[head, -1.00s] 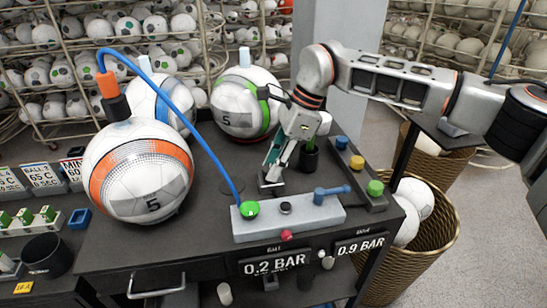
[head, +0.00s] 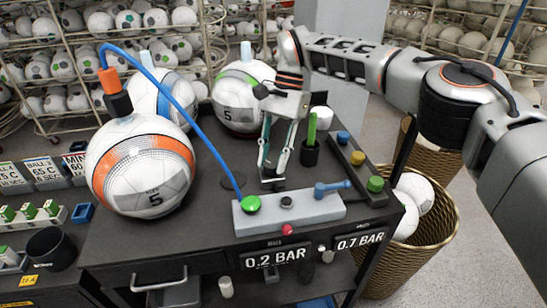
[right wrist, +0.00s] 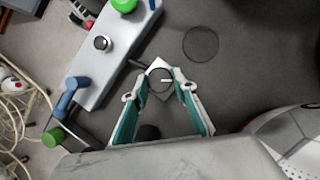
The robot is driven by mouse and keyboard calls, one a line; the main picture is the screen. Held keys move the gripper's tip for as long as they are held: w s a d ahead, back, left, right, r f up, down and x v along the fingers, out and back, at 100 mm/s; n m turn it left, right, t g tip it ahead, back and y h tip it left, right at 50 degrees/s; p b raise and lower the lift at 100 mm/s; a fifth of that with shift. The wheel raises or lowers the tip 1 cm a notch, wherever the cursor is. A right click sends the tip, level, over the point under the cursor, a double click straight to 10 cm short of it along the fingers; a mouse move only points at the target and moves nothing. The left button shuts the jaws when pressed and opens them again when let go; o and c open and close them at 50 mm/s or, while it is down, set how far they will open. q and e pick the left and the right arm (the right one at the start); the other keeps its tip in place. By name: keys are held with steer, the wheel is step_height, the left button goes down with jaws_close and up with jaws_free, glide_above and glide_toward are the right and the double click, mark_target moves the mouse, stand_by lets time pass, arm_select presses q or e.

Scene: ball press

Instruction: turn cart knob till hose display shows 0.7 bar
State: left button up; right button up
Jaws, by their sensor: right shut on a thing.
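The cart knob (right wrist: 160,74) shows in the right wrist view as a small dark disc with a white mark on a pale square plate. My right gripper (head: 271,176) points down behind the grey control box and is shut on the knob, its fingertips on either side. The fingers partly hide the knob in the head view. On the cart's front edge, the right display (head: 358,241) reads 0.7 BAR; its small label is hard to read. The left display (head: 276,258), labelled BALL, reads 0.2 BAR. My left gripper is not in view.
The grey box (head: 318,210) carries a green fitting (head: 251,203) and a blue lever (head: 332,188). A blue hose (head: 196,110) arches from it to the orange-banded ball (head: 140,165). A black cup (head: 310,152) holding a green item stands right of my gripper.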

steer(key=shift+w+n+h, duration=0.1)
steer(key=shift+n+h, duration=0.2)
steer(key=shift+n, duration=0.3)
steer(key=o, duration=1.1)
steer(key=shift+c, duration=0.2)
